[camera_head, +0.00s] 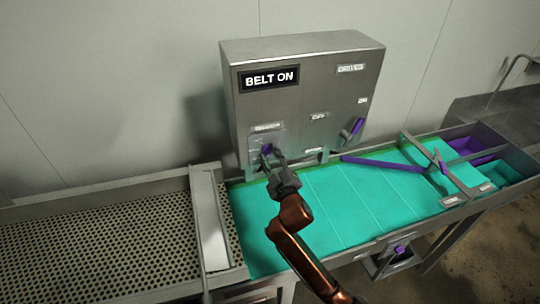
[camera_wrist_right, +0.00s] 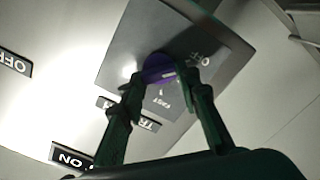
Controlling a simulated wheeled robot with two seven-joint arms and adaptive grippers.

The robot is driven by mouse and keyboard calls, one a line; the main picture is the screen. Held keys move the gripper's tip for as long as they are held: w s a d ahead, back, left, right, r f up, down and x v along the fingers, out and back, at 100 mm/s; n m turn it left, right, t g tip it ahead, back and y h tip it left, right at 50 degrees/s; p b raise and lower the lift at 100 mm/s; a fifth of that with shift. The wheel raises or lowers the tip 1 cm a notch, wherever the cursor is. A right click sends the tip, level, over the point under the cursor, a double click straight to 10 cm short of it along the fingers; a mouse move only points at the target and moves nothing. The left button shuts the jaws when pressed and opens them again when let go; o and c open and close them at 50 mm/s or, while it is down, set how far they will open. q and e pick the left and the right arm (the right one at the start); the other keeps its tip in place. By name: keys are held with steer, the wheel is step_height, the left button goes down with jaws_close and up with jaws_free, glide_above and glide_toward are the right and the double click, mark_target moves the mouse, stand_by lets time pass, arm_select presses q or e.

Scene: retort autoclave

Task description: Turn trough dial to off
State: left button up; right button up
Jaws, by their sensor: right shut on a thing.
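The trough dial is a round purple knob (camera_wrist_right: 157,67) on a grey plate (camera_wrist_right: 125,45) low on the left of the steel control box (camera_head: 300,95). In the head view the purple knob (camera_head: 266,149) is partly hidden by my right gripper (camera_head: 272,160). In the right wrist view my right gripper (camera_wrist_right: 163,82) is shut on the knob, one finger on each side. A small pale mark shows on the knob's right part. The plate carries the words OFF, at the upper right of the knob, and FAST, below it. My left gripper is in neither view.
A display (camera_head: 269,78) on the box reads BELT ON. A purple lever (camera_head: 352,129) sits on the box's right side. Below runs a turquoise belt (camera_head: 345,200) with a purple bar (camera_head: 380,163) across it. A perforated tray (camera_head: 100,245) lies at left, purple and turquoise bins at right.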

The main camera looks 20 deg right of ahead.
steer(key=shift+f, duration=0.1)
steer(key=o, duration=1.1)
steer(key=shift+o, duration=0.3)
steer(key=s, duration=1.2)
steer(key=shift+d, duration=0.25)
